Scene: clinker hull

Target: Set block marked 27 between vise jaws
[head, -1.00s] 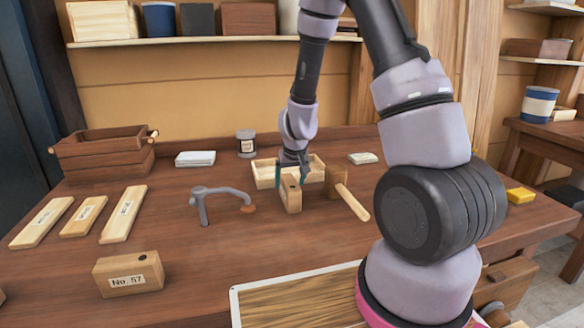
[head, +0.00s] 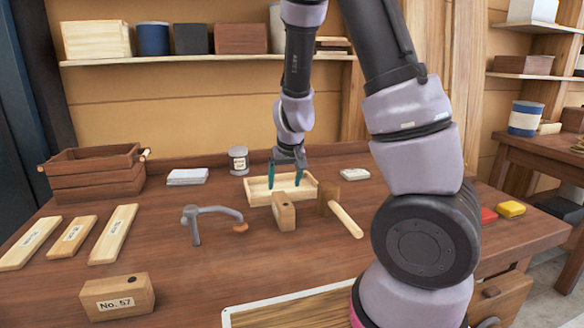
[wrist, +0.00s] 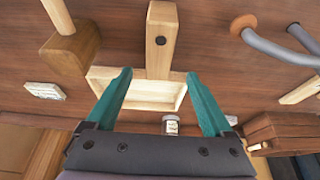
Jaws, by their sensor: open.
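A light wooden block with a dark hole in its top (head: 286,217) stands on the bench in front of a shallow wooden tray. It also shows at the top centre of the wrist view (wrist: 162,18). No number can be read on it. Another wooden block, labelled No. 57 (head: 118,298), lies at the front left. My gripper (head: 285,187) is open and empty, its teal fingers above the tray, just behind the unnumbered-looking block. In the wrist view my gripper (wrist: 159,75) has its fingers spread with nothing between them. I cannot make out vise jaws in either view.
The tray (head: 250,197) and a mallet (head: 345,219) sit close to the block. A grey clamp-like holdfast (head: 194,228) stands to its left. A slatted crate (head: 92,181), labelled wood strips (head: 113,236) and a jar (head: 238,160) are farther out.

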